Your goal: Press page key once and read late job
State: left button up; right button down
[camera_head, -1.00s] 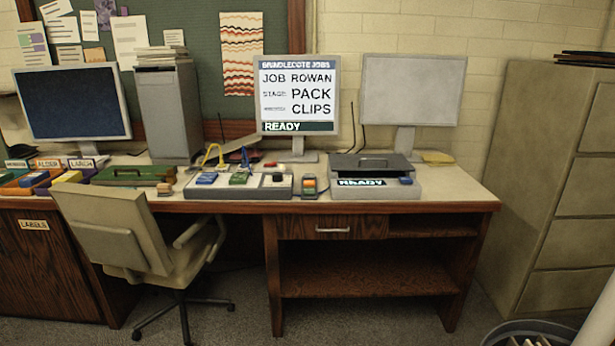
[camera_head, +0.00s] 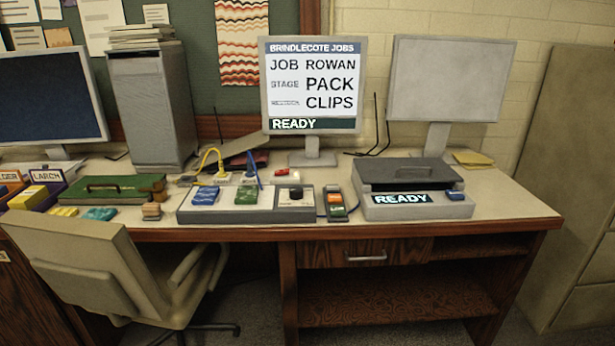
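The lit job monitor (camera_head: 312,88) stands at the back of the desk. It reads "BRINDLECOTE JOBS", "JOB ROWAN", "STAGE PACK", a small blurred label with "CLIPS", and "READY" on a green bar. A small dark keypad (camera_head: 336,205) with orange, green and red-orange keys lies in front of it; I cannot read its key markings. A grey machine (camera_head: 406,190) to the right shows "READY" on its front and has a blue button (camera_head: 456,195). I cannot tell which key is the page key. Neither of my grippers is in view.
A grey tray (camera_head: 245,216) with blue and green pieces and a black knob is left of the keypad. A chair (camera_head: 100,275) stands at the desk's left front. A blank monitor (camera_head: 447,79) stands back right, beside a filing cabinet (camera_head: 575,180). The desk's right end (camera_head: 510,205) is clear.

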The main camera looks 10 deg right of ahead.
aim_at(329, 188)
jog(key=i+j+u, duration=0.1)
jog(key=i, duration=0.45)
jog(key=i+j+u, duration=0.15)
jog(key=i, duration=0.4)
jog(key=j, duration=0.1)
